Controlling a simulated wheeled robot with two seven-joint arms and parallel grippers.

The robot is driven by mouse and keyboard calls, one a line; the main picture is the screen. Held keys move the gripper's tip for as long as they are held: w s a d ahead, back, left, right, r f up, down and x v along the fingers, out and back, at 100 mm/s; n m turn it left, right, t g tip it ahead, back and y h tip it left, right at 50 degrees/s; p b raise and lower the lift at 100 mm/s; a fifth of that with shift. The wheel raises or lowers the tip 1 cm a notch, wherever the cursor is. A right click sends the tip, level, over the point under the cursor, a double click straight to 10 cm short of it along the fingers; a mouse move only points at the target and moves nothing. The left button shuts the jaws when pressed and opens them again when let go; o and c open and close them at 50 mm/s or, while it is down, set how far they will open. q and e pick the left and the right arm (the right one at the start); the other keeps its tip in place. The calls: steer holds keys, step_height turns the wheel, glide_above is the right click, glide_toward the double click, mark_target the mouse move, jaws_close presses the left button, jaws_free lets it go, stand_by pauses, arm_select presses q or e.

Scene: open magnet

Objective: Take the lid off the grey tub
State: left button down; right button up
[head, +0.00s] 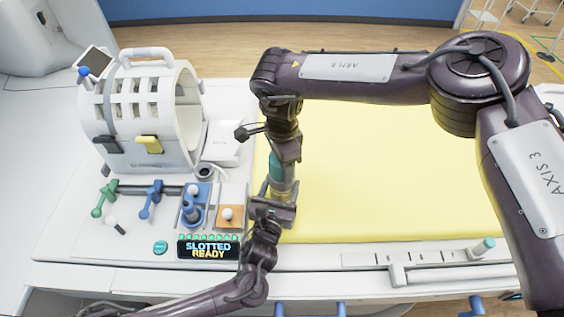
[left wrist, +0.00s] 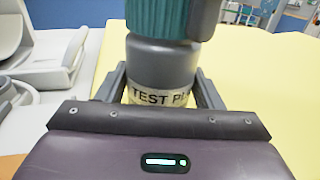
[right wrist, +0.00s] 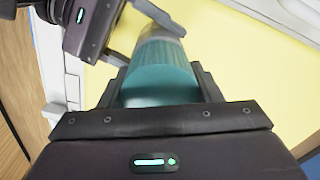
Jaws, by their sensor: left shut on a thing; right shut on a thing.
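The grey tub (left wrist: 160,62) stands upright between the fingers of my left gripper (left wrist: 165,95), which is shut on its labelled lower body. Its teal ribbed lid (left wrist: 158,18) sits on top of the tub. My right gripper (right wrist: 160,85) is shut on the teal lid, which also shows in the right wrist view (right wrist: 158,65). In the head view the tub and lid (head: 275,168) are between the two grippers, one above the other, over the left edge of the yellow pad. I cannot tell whether lid and tub are fully joined.
A white ring-shaped device (head: 145,105) stands at the left. In front of it are green and blue levers (head: 152,197), a blue holder (head: 193,210), an orange square (head: 230,215) and a display reading "SLOTTED READY" (head: 208,249). The yellow pad (head: 380,180) is clear on the right.

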steer(key=shift+w+r, duration=0.1)
steer(key=shift+r, duration=0.1)
steer(key=shift+r, duration=0.9)
steer(key=shift+r, duration=0.1)
steer(key=shift+r, duration=1.95)
arm_select(q)
steer(key=shift+c, duration=1.8)
jaws_free()
steer(key=shift+o, duration=0.3)
steer(key=shift+s, duration=0.15)
arm_select(e)
steer(key=shift+f, duration=0.1)
